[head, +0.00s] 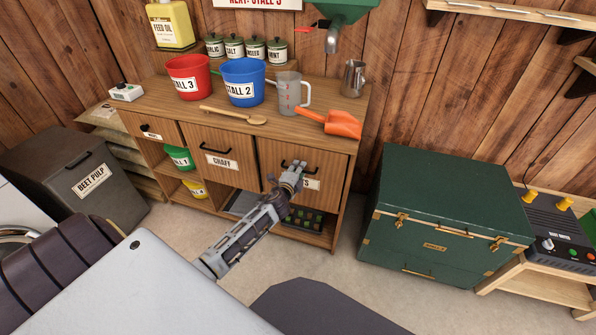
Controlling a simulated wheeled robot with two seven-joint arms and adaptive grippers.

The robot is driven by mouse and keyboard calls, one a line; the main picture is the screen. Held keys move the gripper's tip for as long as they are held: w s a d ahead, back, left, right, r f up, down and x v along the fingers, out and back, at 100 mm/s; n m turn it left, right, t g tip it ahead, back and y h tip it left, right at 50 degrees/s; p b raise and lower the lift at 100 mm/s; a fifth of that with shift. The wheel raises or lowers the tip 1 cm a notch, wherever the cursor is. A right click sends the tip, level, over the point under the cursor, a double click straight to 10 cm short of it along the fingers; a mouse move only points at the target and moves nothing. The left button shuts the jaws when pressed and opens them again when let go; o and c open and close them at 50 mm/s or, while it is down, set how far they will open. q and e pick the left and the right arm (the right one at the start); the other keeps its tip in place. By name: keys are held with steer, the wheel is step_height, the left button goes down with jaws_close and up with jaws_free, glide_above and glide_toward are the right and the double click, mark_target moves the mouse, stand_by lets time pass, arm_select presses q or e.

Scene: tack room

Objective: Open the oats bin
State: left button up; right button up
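The oats bin (330,172) is the right-hand wooden front of the cabinet, with a dark handle and a label of which only the last letters show. Its front looks flush with the chaff bin, so it stands closed. My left gripper (293,167) reaches up from below in front of it, with its fingertips at the handle. The gripper hides part of the handle and most of the label. I cannot tell whether the fingers touch the handle or are closed on it. My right gripper is not in view.
The chaff bin (215,146) is just left. The cabinet top (187,107) holds buckets, a jug (288,95), a wooden spoon and an orange scoop (342,124) above the oats bin. A green trunk (450,205) stands to the right. Bare floor (335,262) shows in front.

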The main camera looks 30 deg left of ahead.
arm_select(q)
steer(key=shift+c, duration=0.8)
jaws_close()
steer(key=shift+s+d+f, duration=0.1)
